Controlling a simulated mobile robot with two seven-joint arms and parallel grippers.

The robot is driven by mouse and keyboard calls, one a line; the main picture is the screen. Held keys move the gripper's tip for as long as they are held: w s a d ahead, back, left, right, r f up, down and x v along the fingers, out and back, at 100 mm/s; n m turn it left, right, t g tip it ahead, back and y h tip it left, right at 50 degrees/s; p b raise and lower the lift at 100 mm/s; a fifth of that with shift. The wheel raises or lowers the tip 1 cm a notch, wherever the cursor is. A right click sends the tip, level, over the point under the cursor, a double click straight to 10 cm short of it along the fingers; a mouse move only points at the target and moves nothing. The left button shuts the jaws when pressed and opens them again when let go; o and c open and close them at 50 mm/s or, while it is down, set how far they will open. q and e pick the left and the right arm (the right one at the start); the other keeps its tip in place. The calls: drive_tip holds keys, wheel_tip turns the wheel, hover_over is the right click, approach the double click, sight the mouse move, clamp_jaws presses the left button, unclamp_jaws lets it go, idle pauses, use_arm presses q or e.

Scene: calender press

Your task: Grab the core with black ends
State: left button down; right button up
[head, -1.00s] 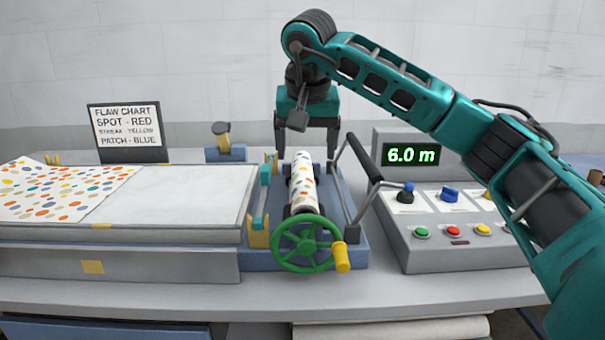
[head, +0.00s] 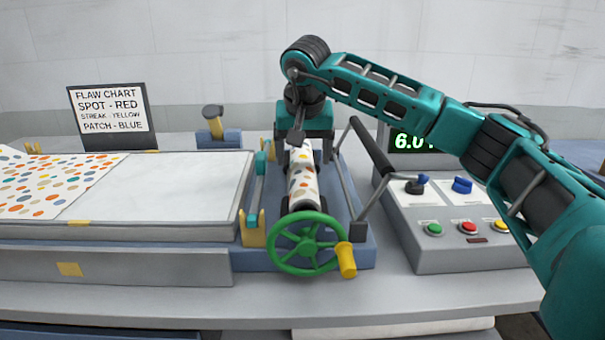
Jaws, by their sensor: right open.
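The core with black ends lies in the blue winder cradle behind the green handwheel (head: 308,243). White dotted cloth (head: 303,188) is wound around its middle, and a black end (head: 304,205) shows at the near side. My right gripper (head: 304,158) is open, pointing down over the far part of the roll, with one finger to each side of it. Whether the fingers touch the roll I cannot tell. The gripper hides part of the roll's far end. My left gripper is not in view.
A black-gripped lever bar (head: 358,150) stands close right of the roll. A control box (head: 450,250) with buttons is further right. A pale inspection table (head: 160,185) with dotted cloth is left, and a flaw chart (head: 108,110) stands behind it.

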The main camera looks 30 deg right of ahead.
sight(303, 164)
drive_tip(key=x, duration=0.5)
drive_tip(key=shift+w+d, duration=0.1)
drive_tip(key=shift+w, duration=0.05)
drive_tip(key=shift+c, duration=0.3)
drive_tip(key=c, duration=1)
